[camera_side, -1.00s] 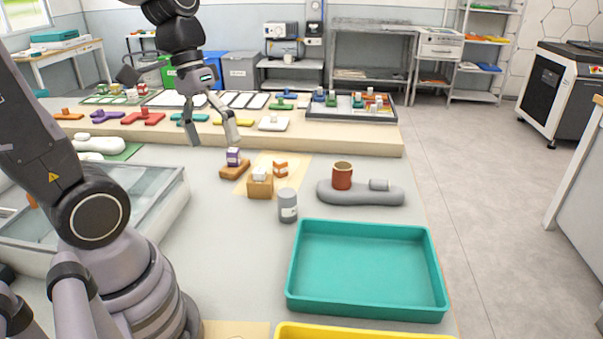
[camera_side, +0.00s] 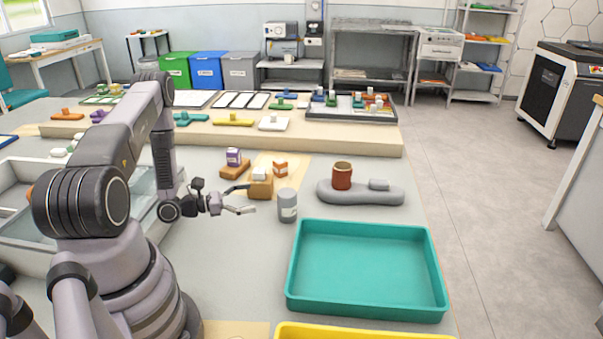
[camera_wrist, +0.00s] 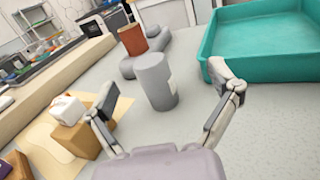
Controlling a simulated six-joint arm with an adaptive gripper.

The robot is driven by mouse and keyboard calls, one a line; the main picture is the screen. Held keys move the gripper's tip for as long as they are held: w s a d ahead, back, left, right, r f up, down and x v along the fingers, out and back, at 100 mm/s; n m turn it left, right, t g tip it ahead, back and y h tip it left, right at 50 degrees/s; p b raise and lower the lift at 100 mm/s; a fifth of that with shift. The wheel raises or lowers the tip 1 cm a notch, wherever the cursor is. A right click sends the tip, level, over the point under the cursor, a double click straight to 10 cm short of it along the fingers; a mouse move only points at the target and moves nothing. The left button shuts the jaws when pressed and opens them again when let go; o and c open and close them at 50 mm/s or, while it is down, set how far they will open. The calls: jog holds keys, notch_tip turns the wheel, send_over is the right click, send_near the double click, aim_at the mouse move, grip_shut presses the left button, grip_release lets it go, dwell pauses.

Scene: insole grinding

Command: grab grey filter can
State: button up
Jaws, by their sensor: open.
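In the wrist view the can (camera_wrist: 154,80) stands ahead of my gripper, roughly between the lines of the two fingers. My gripper (camera_side: 248,198) is low over the table, pointing right toward the can, with a short gap between fingertips and can. In the wrist view my gripper (camera_wrist: 167,85) has its fingers spread wide and nothing between them.
A wooden block with a white top (camera_side: 261,185) sits close beside my gripper. A teal tray (camera_side: 368,312) lies right of the can. Behind it a grey base (camera_side: 360,195) carries a red-brown cup (camera_side: 342,175).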

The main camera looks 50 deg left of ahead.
aim_at(286, 193)
jog(key=f+n+y, duration=0.1)
jog(key=s+a+f+n+y, duration=0.1)
jog(key=f, duration=0.1)
jog(key=shift+a+t, duration=0.15)
jog(key=shift+t, duration=0.15)
jog(key=shift+w+f, duration=0.15)
jog(key=shift+w, duration=0.1)
jog(key=x, duration=1.1)
jog(key=shift+w+a, duration=0.15)
jog(key=shift+w, duration=0.05)
jog(key=c, duration=1.3)
